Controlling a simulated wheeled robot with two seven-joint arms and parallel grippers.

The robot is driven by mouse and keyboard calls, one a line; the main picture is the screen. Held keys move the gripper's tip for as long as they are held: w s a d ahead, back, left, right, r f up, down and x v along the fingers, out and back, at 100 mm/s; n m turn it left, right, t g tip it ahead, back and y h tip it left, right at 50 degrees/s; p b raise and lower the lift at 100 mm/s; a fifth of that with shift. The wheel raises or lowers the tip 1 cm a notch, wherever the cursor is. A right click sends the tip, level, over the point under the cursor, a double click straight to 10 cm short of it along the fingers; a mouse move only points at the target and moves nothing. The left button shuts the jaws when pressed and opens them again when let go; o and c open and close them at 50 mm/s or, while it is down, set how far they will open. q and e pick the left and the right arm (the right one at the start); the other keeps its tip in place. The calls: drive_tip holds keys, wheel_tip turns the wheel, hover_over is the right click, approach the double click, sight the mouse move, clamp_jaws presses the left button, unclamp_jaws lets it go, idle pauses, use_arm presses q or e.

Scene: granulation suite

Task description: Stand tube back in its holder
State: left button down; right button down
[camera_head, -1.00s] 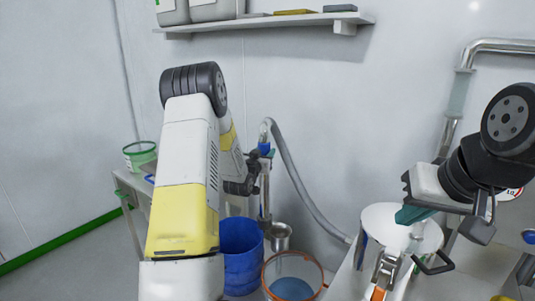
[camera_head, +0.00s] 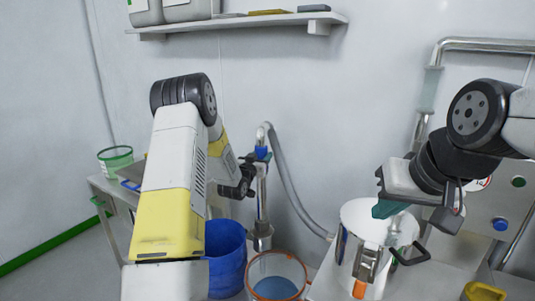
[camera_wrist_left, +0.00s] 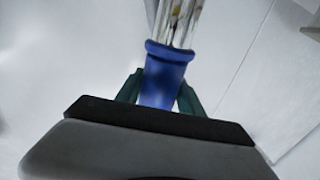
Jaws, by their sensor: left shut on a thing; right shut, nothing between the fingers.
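A metal tube (camera_head: 262,195) with a blue collar (camera_head: 261,153) and a grey hose from its top stands upright in the middle of the head view. My left gripper (camera_head: 259,158) is shut on the blue collar; in the left wrist view its green fingers lie on both sides of the collar (camera_wrist_left: 163,75). A small metal cup, seemingly the holder (camera_head: 260,238), is directly below the tube and lines up with it. I cannot tell whether the tube's lower end is inside the cup or just above it. My right gripper (camera_head: 388,208) is shut and empty above a white lidded vessel.
A blue bin (camera_head: 226,260) stands left of the cup, and a clear orange-rimmed tub (camera_head: 277,282) stands in front of it. The white vessel (camera_head: 365,215) with clamps is at right. A side table (camera_head: 112,190) holds a green-banded container (camera_head: 115,158). A shelf (camera_head: 240,24) is above.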

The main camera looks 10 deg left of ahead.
sight(259, 181)
use_arm(q)
drive_tip(key=shift+f, duration=5)
drive_tip(key=c, duration=0.7)
unclamp_jaws()
drive_tip(key=shift+o, duration=0.2)
drive_tip(key=shift+f, duration=0.1)
drive_tip(key=shift+s, duration=0.15)
drive_tip(key=shift+s+a, duration=0.15)
drive_tip(key=shift+s, duration=0.15)
drive_tip(key=s, duration=0.3)
drive_tip(key=s+a, duration=0.1)
drive_tip(key=s, duration=0.2)
drive_tip(key=shift+s+a, duration=0.15)
drive_tip(key=shift+s, duration=0.25)
